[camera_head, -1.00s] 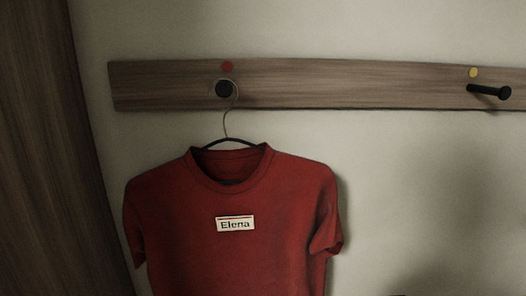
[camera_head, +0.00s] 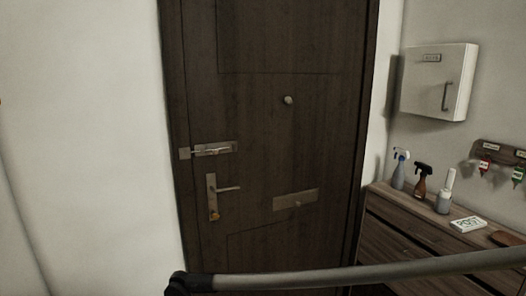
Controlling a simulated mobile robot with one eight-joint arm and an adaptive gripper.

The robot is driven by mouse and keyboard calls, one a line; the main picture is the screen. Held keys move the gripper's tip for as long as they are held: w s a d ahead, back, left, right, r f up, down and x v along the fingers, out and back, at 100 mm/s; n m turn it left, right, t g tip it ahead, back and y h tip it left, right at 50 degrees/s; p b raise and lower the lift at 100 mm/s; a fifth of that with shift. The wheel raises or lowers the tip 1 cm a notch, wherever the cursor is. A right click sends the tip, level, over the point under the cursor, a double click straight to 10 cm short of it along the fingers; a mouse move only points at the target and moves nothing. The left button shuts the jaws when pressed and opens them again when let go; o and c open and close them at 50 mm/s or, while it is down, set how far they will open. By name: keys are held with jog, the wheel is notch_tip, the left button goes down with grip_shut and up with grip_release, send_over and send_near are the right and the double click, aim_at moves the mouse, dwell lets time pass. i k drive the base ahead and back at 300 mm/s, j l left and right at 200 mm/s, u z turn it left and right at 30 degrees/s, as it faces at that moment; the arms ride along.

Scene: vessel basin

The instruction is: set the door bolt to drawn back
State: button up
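The door bolt (camera_head: 214,149) is a metal slide bolt on the left side of a dark wood door (camera_head: 265,120). Its bar reaches left toward a small keeper plate (camera_head: 184,154) at the door's edge. At this size I cannot tell for sure how far the bar sits in the keeper. Below it is a lever handle (camera_head: 228,188) on a metal plate with a brass-coloured spot at its lower end. The door looks shut. My gripper is not in view.
A grey bar crosses the bottom, in front of the door. A white wall cabinet (camera_head: 438,82) and key rack (camera_head: 500,152) hang above.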

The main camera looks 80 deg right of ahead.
aim_at(215, 151)
jog(key=z, duration=2.05)
